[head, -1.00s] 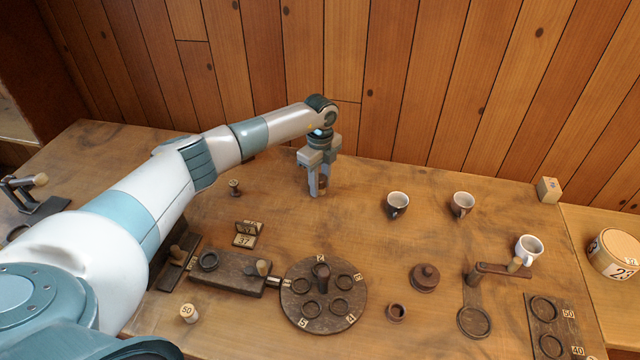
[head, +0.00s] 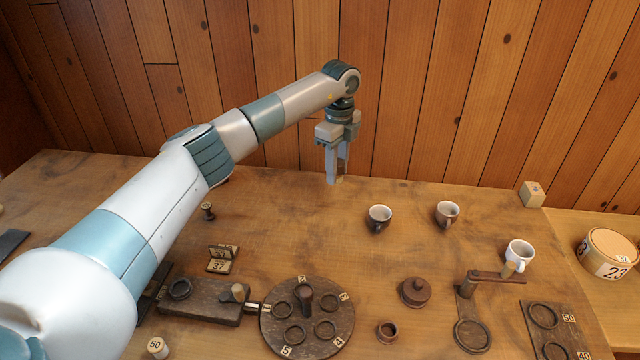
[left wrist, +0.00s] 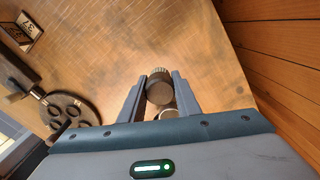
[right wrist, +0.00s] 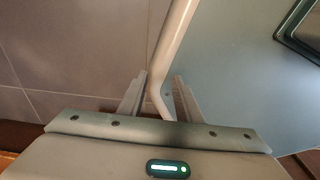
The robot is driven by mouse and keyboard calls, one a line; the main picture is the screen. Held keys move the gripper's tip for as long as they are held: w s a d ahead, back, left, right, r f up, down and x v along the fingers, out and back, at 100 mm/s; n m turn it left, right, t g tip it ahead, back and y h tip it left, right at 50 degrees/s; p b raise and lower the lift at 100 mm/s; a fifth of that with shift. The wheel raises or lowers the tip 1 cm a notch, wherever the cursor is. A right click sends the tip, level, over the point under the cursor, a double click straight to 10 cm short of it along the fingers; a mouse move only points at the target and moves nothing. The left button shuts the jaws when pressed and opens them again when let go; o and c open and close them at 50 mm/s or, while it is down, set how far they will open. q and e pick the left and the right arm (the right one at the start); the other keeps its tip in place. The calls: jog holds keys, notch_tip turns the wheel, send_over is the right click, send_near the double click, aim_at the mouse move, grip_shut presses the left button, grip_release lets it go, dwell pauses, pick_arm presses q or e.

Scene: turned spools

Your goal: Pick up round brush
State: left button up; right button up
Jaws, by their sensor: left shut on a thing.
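The round brush (left wrist: 159,87) shows in the left wrist view as a dark, rounded body with a pale bristle-like rim at its far end. My left gripper (left wrist: 160,98) is shut on it, one finger on each side. In the head view, my left gripper (head: 337,180) points down at the back of the table, near the wood wall; the brush is hard to make out there between the fingers. My right gripper (right wrist: 158,90) shows only in the right wrist view, with its fingers apart; a pale curved bar passes through the view between them.
The tabletop (head: 285,215) below the gripper is clear.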

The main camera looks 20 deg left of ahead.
jog(key=w, duration=0.1)
jog(key=w+a, duration=0.1)
jog(key=w, duration=0.1)
jog(key=shift+w+a+t, duration=0.1)
jog(key=shift+t, duration=0.3)
